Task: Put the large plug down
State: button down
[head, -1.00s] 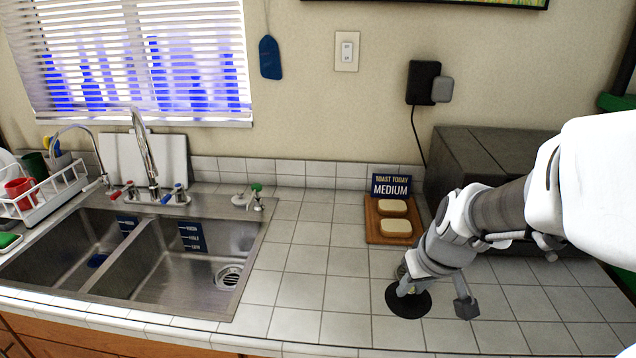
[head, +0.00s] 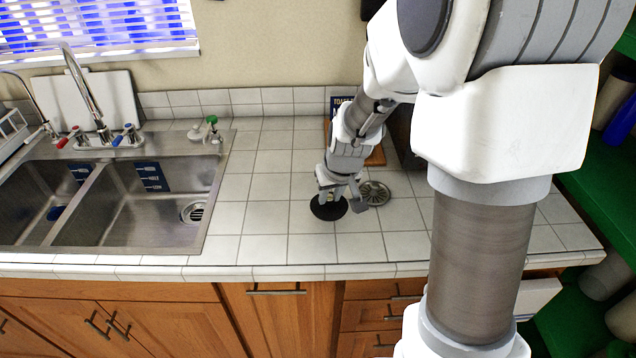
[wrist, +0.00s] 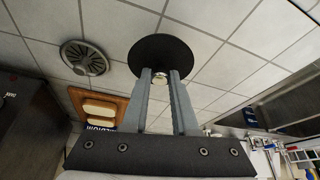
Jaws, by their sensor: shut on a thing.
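The large plug is a flat black disc (head: 328,208) with a small pale knob, low over the tiled counter right of the sink. It also shows in the wrist view (wrist: 160,48). My gripper (head: 333,191) is above the disc, its fingers (wrist: 160,78) shut on the knob. I cannot tell whether the disc touches the tiles.
A round metal strainer (head: 374,193) lies on the counter close right of the plug. A wooden board (wrist: 117,99) with pale sponges is behind. The double sink (head: 128,208) is to the left. Bare tiles (head: 265,218) lie between sink and plug.

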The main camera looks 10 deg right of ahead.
aim_at(329, 206)
jog(key=shift+w+a+f, duration=0.1)
jog(key=shift+w+f, duration=0.05)
jog(key=shift+w, duration=0.05)
jog(key=shift+f, duration=2)
jog(key=shift+b, duration=0.3)
jog(key=shift+f, duration=0.1)
jog(key=c, duration=1.2)
grip_release()
jog(key=shift+f, duration=0.1)
jog(key=o, duration=0.5)
jog(key=shift+r, duration=0.2)
